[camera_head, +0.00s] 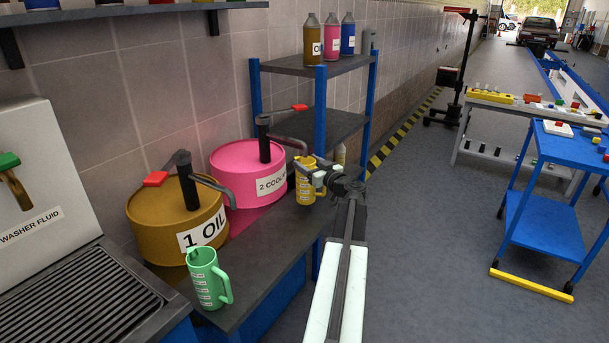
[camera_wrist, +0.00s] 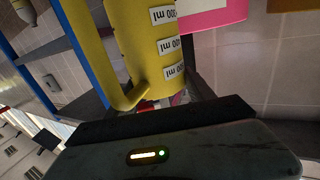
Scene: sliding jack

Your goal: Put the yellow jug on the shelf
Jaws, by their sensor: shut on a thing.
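The yellow jug (camera_head: 305,180) is at the end of my arm, beside the pink drum and above the right end of the dark bench. My gripper (camera_head: 318,180) is shut on it. In the wrist view the jug (camera_wrist: 138,50) fills the upper middle, with its handle on the left and white volume labels on its side. The fingertips are mostly hidden there. The blue-framed shelf (camera_head: 335,122) stands just behind and right of the jug, with dark boards. Its top board holds several bottles (camera_head: 331,38). The middle board looks mostly bare.
A pink drum (camera_head: 240,165) and a brown oil drum (camera_head: 145,225), each with a pump, stand on the bench (camera_head: 255,270) left of my gripper. A green jug (camera_head: 207,280) stands at the bench's front. A blue cart (camera_head: 545,225) is far right. Open floor lies between.

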